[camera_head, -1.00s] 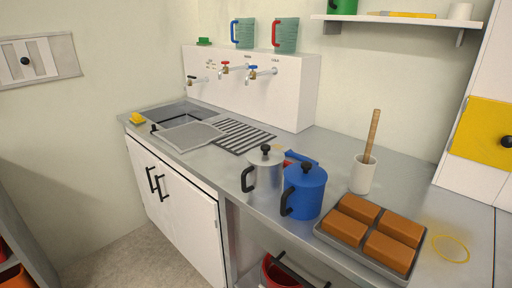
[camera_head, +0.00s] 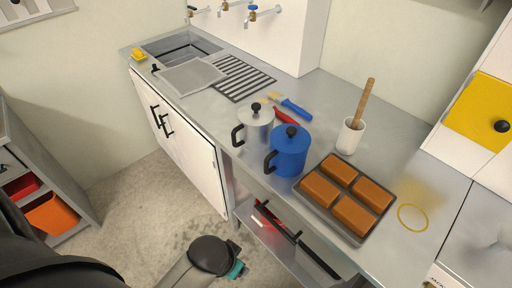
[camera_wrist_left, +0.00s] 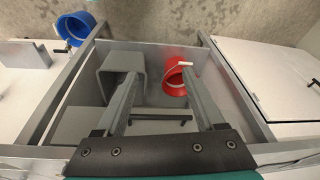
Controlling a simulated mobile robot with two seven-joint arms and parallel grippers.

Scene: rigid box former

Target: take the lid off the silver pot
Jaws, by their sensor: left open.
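The silver pot (camera_head: 259,132) stands upright on the metal counter with its black handle to the left. Its lid (camera_head: 255,114) with a black knob is on top. The silver pot is not recognisable in the left wrist view. My left gripper (camera_wrist_left: 160,82) is open and empty in the left wrist view, with its two fingers pointing over a grey compartment. In the head view, part of my left arm and a teal piece of its wrist (camera_head: 237,269) show low in front of the counter, well below the pot. The fingertips are not clear there. My right gripper is not in view.
A blue pot (camera_head: 289,158) stands close to the silver pot's right. A blue-handled brush (camera_head: 294,108) lies behind. A tray of brown blocks (camera_head: 319,210) and a white holder with a wooden stick (camera_head: 350,136) are to the right. A red container (camera_wrist_left: 172,86) shows between my fingers.

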